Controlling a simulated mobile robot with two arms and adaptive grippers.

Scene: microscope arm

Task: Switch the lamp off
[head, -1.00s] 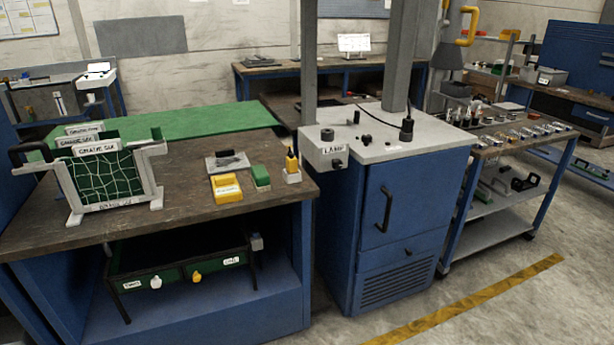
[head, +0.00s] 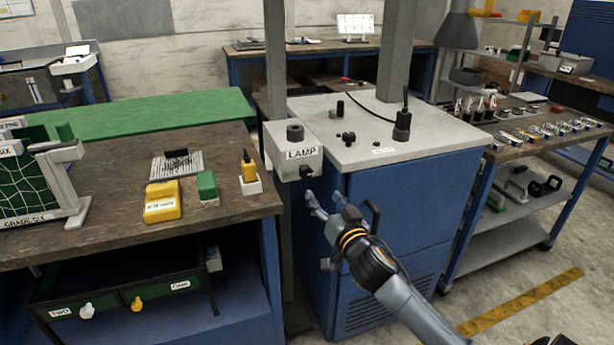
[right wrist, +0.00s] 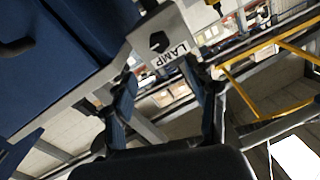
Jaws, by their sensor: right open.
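The grey box labelled LAMP (head: 282,163) is fixed at the front left corner of the blue cabinet's top. A black round knob (head: 295,132) stands on its top, and a small black switch (head: 306,171) sticks out low on its front. My right gripper (head: 312,204) is open and empty, just below and in front of the box, apart from it. In the right wrist view, the lamp box (right wrist: 183,34) shows beyond the open fingers (right wrist: 165,92), with a black switch (right wrist: 158,42) beside its label. The switch's on or off position cannot be told. My left gripper is out of view.
The blue cabinet (head: 415,205) has a door handle (head: 373,215) close behind my right arm. A wooden bench (head: 110,232) with a yellow box (head: 162,203) stands left. A trolley (head: 545,140) stands right. The floor in front is open.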

